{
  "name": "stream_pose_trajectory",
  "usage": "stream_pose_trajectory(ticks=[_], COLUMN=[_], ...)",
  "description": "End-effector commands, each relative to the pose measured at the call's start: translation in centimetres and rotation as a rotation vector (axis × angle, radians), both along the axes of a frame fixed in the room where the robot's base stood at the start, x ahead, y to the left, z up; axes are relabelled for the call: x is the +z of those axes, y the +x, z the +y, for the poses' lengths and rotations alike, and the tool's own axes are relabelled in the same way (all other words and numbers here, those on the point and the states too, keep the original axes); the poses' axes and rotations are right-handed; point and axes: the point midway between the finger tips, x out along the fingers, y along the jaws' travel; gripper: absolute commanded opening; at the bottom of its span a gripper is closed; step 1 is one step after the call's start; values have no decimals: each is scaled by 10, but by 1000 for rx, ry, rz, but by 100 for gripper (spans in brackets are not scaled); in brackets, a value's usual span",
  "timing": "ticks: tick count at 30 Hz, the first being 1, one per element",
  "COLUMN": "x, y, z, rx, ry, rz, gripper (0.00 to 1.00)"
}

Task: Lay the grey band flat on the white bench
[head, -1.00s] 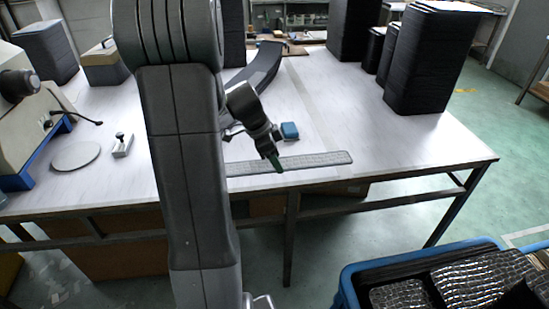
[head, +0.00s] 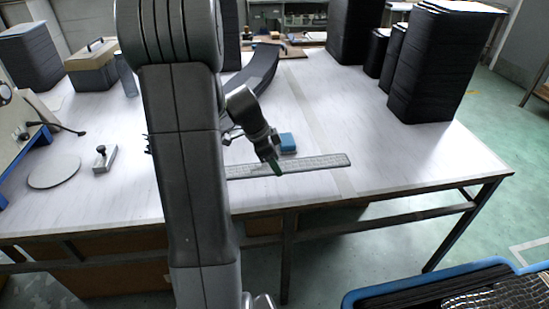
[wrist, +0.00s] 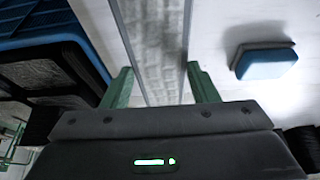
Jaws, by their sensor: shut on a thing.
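The grey band (head: 315,163) is a long, flat, speckled strip. It lies level over the front part of the white bench (head: 400,165), roughly along the front edge; I cannot tell if it touches the top. My gripper (head: 277,168), with green fingertips, is shut on the band near its visible middle. My arm hides the band's left part in the head view. In the wrist view the band (wrist: 158,40) runs away between the two green fingers of my gripper (wrist: 160,88).
A blue block (head: 287,142) sits just behind the band, right of it in the wrist view (wrist: 266,62). A blue crate (head: 365,297) of dark trays stands in front of the bench. Black stacks (head: 430,70) stand at the back right. The bench's right front is clear.

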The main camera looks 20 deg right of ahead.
Motion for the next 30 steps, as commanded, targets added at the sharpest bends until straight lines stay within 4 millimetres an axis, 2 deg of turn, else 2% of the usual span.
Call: stream_pose_trajectory(ticks=[1,13,30], x=[-9,-48,-52], y=[0,0,0], z=[0,0,0], rx=[0,0,0], ry=[0,0,0], rz=[0,0,0], gripper=[30,30,30])
